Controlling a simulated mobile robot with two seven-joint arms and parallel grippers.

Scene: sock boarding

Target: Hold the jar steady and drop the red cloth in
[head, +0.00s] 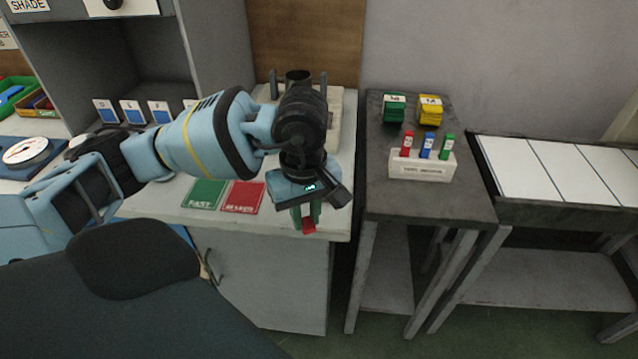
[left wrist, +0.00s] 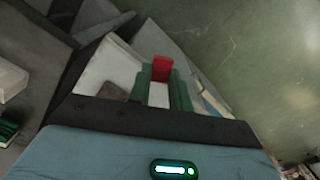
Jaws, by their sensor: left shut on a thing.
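My left gripper (head: 306,222) hangs over the front right edge of the white counter, pointing down. Its green fingers are shut on a small red and white piece (head: 309,226). In the left wrist view the piece (left wrist: 161,69) stands between the fingers (left wrist: 161,88), red at the tip and white below. It looks stiff; I cannot tell that it is cloth. No clear jar shows. A dark cup-like cylinder (head: 298,77) stands at the back of the counter, partly hidden by my left arm. My right gripper is out of view.
A green card (head: 204,194) and a red card (head: 242,198) lie on the counter (head: 170,204). The dark table (head: 400,200) to the right bears a white holder (head: 422,166) with red, blue and green pieces, and green (head: 394,108) and yellow (head: 430,109) blocks. A gap separates counter and table.

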